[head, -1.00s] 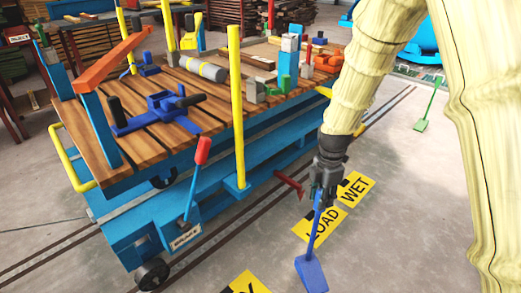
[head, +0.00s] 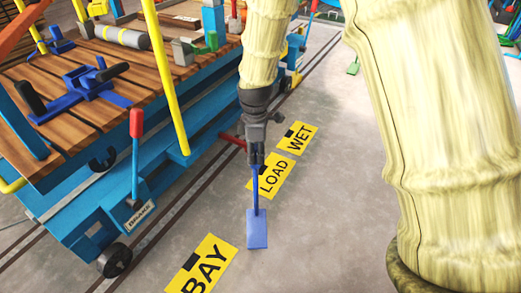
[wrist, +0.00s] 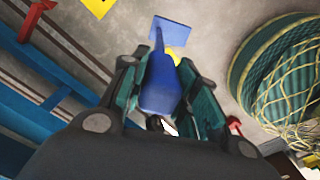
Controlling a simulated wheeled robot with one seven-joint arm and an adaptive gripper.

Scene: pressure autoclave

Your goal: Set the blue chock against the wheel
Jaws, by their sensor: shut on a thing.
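The blue chock (head: 257,228) is a blue block on a long thin blue handle. My gripper (head: 255,163) is shut on the top of the handle. The chock hangs below my gripper, over the floor near the yellow signs; whether it touches the floor I cannot tell. In the wrist view the handle (wrist: 162,85) sits between the fingers and the block (wrist: 172,27) shows beyond them. A dark cart wheel (head: 115,260) stands on the rail at the lower left, under the cart's near end. The chock is well to the right of it, apart.
The blue cart with a wooden deck (head: 90,125) fills the left. A red-tipped brake lever (head: 136,125) and a yellow post (head: 165,75) rise at its side. Yellow floor signs BAY (head: 203,265) and LOAD (head: 270,177) lie beside the rails.

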